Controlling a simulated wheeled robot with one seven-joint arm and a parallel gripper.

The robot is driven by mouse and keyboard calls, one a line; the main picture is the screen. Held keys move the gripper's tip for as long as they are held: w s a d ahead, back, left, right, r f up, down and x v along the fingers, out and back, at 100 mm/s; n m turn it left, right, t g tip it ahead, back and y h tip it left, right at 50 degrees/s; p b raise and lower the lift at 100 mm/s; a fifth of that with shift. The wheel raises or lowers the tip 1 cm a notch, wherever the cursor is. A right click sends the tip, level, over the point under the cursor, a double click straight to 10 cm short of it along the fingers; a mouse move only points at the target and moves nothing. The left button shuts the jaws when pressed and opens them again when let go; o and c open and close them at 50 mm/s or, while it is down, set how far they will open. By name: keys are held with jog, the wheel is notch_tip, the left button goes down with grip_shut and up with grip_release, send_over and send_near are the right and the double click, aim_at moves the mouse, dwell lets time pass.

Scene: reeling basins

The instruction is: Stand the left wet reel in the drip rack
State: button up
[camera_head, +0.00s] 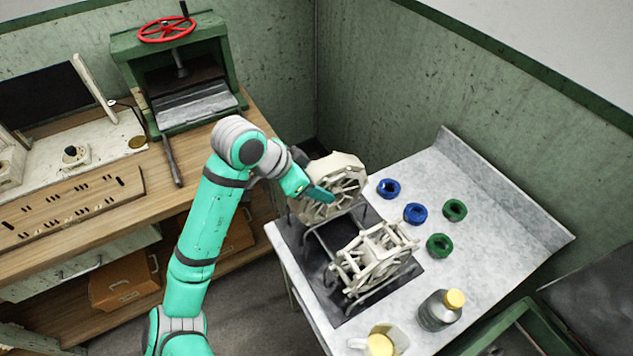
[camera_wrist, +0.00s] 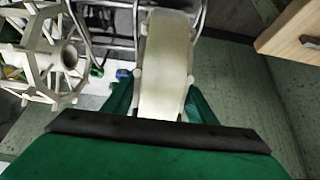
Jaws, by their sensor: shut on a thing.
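A cream spoked reel (camera_head: 345,180) is upright in my gripper (camera_head: 318,194) at the far end of the dark inset area. In the wrist view, the held reel (camera_wrist: 165,60) shows edge-on between the green fingers of my gripper (camera_wrist: 157,100). A second cream reel (camera_head: 374,258), nearer the front, also shows at left in the wrist view (camera_wrist: 42,62). A metal wire rack (camera_head: 318,240) runs beside and under the reels. It also shows at the top of the wrist view (camera_wrist: 103,22). Whether the held reel touches the rack cannot be told.
The pale worktop (camera_head: 490,235) carries two blue rings (camera_head: 415,213), two green rings (camera_head: 440,245), a dark bottle with a yellow cap (camera_head: 438,309) and a jug (camera_head: 381,341). A wooden bench (camera_head: 100,225) with a green press (camera_head: 180,65) stands left.

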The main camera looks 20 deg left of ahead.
jog(key=o, duration=1.2)
jog(key=v, duration=1.1)
